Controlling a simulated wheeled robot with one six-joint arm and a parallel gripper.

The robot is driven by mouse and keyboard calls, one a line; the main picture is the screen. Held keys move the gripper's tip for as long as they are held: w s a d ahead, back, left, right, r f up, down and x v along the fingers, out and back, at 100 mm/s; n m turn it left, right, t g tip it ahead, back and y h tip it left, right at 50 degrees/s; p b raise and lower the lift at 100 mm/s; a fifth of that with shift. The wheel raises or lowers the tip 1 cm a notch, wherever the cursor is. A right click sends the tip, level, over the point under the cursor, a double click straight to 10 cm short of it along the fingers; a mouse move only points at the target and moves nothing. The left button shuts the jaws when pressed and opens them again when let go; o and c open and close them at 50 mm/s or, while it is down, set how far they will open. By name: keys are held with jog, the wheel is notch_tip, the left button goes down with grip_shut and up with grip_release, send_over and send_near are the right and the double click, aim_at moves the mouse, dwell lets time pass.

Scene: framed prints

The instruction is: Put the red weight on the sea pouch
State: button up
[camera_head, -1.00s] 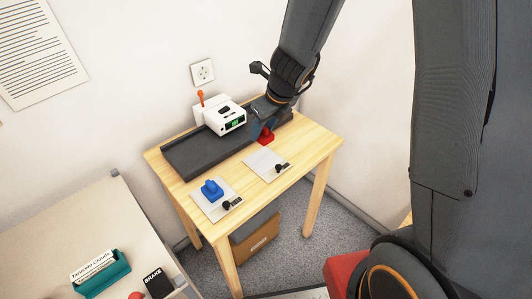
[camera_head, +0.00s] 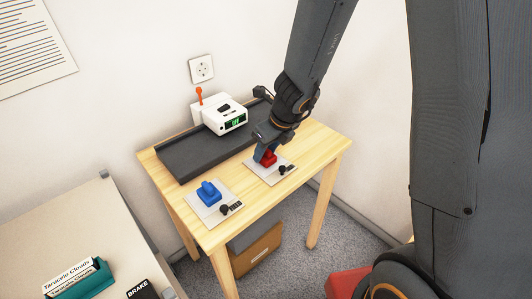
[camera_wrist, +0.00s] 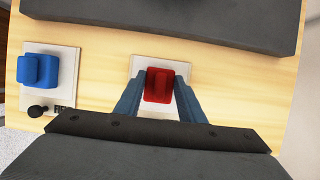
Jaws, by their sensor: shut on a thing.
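The red weight (camera_head: 268,158) is between the fingers of my gripper (camera_head: 266,155). In the wrist view, the red weight (camera_wrist: 159,86) sits between both blue-grey fingers (camera_wrist: 159,98), which are shut on it. It is over the right-hand pale flat pouch (camera_head: 262,173); I cannot tell whether it touches it. This pouch also shows around the weight in the wrist view (camera_wrist: 181,69). Its label is too small to read. A second pale pouch (camera_head: 201,211) lies to the left with a blue weight (camera_head: 209,192) on it and a dark label, not clearly legible.
The wooden table (camera_head: 240,232) has a dark tray (camera_head: 190,163) along its back. A white device (camera_head: 220,115) with a green display and orange-tipped stick stands there. A pale desk (camera_head: 80,220) with a teal card holder (camera_head: 82,283) is at the lower left.

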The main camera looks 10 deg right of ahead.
jog(key=shift+f, duration=0.1)
jog(key=o, duration=1.4)
jog(key=shift+c, duration=0.2)
jog(key=p+v, duration=0.7)
jog(key=v, duration=0.4)
jog(key=s+d+r+n+g+h, duration=0.1)
jog(key=s+d+n, duration=0.3)
jog(key=n, duration=1)
jog(key=s+d+r+n+g+h, duration=0.1)
jog(key=s+d+n, duration=0.3)
jog(key=s+n, duration=0.7)
jog(key=shift+s+r+n+g, duration=0.15)
jog(key=shift+r+n+g, duration=0.5)
jog(key=shift+n, duration=1.55)
jog(key=shift+d+r+t, duration=0.15)
jog(key=shift+r+t, duration=0.1)
